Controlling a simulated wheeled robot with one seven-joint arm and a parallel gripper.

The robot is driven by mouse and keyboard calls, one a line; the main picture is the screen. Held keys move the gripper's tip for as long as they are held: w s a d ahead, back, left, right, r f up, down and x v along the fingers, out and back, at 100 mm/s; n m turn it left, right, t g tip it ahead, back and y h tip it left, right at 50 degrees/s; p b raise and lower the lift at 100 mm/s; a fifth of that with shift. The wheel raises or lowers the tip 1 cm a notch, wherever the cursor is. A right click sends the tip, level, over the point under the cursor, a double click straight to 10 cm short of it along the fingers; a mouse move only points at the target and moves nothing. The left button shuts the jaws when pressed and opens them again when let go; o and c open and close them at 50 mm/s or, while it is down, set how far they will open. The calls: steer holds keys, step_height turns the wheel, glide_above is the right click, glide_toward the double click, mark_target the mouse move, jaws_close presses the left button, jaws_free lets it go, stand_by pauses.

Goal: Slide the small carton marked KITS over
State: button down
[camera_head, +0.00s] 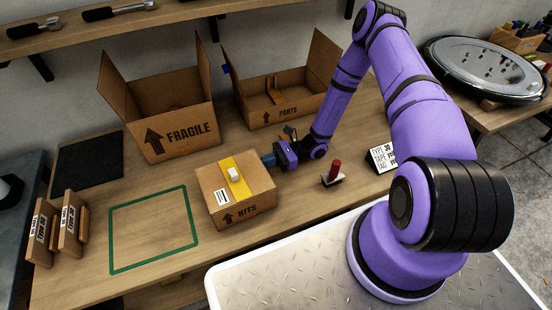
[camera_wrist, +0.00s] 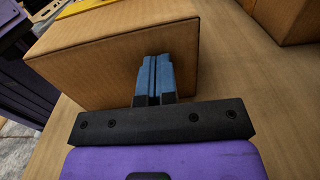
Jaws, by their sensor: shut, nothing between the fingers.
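The small KITS carton (camera_head: 250,207) is a closed brown box on the wooden bench, with a yellow strip, a white label and a small white item on top. My gripper (camera_head: 269,159) is at its right far side, with its fingers shut and empty. In the wrist view the blue fingertips (camera_wrist: 154,78) are together, right at the carton's side wall (camera_wrist: 115,65); they look to be touching it or very near. A green outlined rectangle (camera_head: 113,240) is on the bench to the left of the carton, with bare wood inside it. The carton stands outside the outline.
Open FRAGILE (camera_head: 185,133) and PARTS (camera_head: 288,110) boxes stand behind the carton. A black mat (camera_head: 88,160) lies at the back left.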

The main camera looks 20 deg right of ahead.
glide_toward(202, 182)
steer(key=w+a+f, duration=0.1)
steer(key=a, duration=0.2)
steer(key=w+a+f, duration=0.1)
steer(key=a, duration=0.3)
steer(key=w+a+f, duration=0.1)
steer(key=a+f, duration=0.1)
steer(key=a, duration=0.1)
steer(key=shift+a, duration=0.4)
steer(key=shift+d, duration=0.15)
steer(key=shift+d, duration=0.15)
